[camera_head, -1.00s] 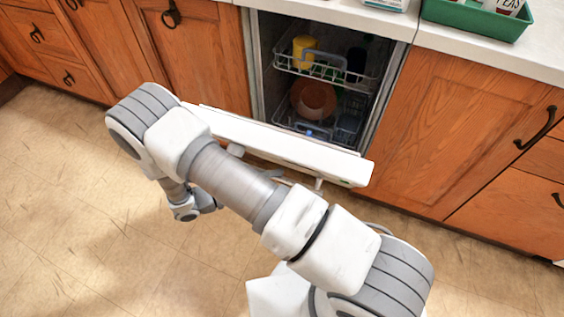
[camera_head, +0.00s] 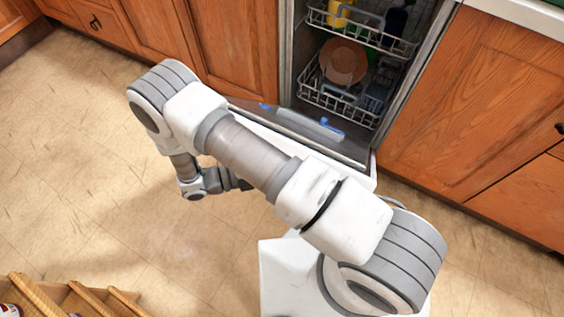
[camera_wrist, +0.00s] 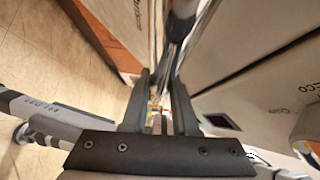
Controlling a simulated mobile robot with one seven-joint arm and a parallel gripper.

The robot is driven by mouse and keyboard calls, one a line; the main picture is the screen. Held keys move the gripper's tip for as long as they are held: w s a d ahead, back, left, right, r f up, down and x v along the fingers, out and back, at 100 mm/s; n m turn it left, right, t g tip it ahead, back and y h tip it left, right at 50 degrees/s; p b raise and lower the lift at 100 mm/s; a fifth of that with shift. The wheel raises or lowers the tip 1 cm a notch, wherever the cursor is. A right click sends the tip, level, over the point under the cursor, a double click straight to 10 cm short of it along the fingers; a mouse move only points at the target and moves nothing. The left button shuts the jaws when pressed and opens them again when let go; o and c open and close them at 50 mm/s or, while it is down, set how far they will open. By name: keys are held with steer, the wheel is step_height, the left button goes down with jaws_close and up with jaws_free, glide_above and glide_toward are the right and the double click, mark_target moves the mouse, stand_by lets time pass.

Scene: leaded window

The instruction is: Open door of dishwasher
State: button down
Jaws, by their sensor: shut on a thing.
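The dishwasher (camera_head: 375,70) is built in between wooden cabinets. Its door (camera_head: 347,152) is swung out and tilted well down, with its inner face showing and my arm crossing in front of it. My gripper (camera_wrist: 163,88) shows in the wrist view, its two dark fingers close on either side of the door's metal handle bar (camera_wrist: 178,32). The white door panel (camera_wrist: 255,75) fills the right of that view.
The upper rack (camera_head: 360,27) and lower rack (camera_head: 335,100) hold dishes, including a brown plate (camera_head: 343,62). Wooden cabinets (camera_head: 480,100) flank the dishwasher. Tiled floor (camera_head: 75,150) is open to the left. A wooden crate-like object (camera_head: 75,300) stands at the lower left.

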steer(key=shift+w, duration=0.1)
steer(key=c, duration=0.7)
jaws_free()
steer(key=s+a, duration=0.1)
steer(key=a, duration=0.4)
steer(key=s+a+p, duration=0.1)
steer(key=a, duration=0.5)
steer(key=s+a, duration=0.1)
steer(key=a, duration=0.5)
steer(key=shift+s+r+p, duration=0.15)
steer(key=shift+r+p, duration=0.15)
steer(key=shift+r, duration=0.05)
